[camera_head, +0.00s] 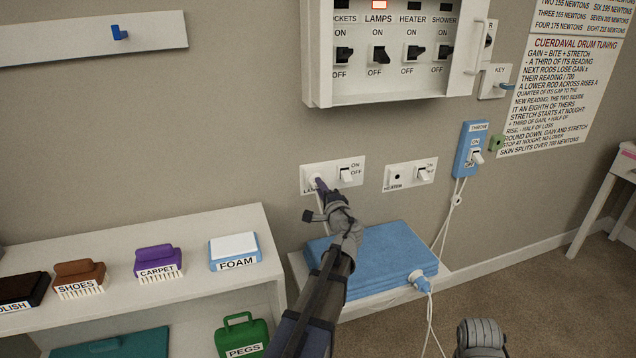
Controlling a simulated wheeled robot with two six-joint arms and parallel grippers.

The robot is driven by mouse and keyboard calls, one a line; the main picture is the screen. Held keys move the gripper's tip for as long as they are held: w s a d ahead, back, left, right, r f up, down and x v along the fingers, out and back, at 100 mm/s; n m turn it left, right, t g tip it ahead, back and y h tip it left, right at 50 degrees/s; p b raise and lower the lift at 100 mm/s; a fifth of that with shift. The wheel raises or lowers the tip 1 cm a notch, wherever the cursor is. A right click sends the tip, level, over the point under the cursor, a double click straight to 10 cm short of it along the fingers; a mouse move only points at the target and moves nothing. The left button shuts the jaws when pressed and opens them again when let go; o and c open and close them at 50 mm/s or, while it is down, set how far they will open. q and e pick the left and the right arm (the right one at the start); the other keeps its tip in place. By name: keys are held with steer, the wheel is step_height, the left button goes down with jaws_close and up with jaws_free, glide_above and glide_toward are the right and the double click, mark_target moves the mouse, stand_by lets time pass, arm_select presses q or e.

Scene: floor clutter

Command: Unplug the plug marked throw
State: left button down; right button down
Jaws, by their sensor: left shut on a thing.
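My left gripper (321,189) is at the left wall socket plate (335,175) and is shut on a small pale plug (314,180) there. The plate's label starts with "LAM"; the gripper covers the rest. A white cord hangs below the plug. A blue switch box marked THROW (471,143) is on the wall to the right, with a white ON/OFF switch and white cords below.
A socket plate marked HEATER (410,174) with a switch is right of the left plate. A white switch panel (390,90) hangs above. Labelled brushes and a foam block (233,250) stand on a white shelf unit at left. A green PEGS container (243,336) sits lower.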

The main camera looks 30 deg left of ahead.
arm_select(q)
steer(key=shift+s+d, duration=0.35)
steer(key=shift+d, duration=0.05)
stand_by(0.4)
steer(key=shift+v, duration=1.15)
steer(key=shift+w, duration=0.1)
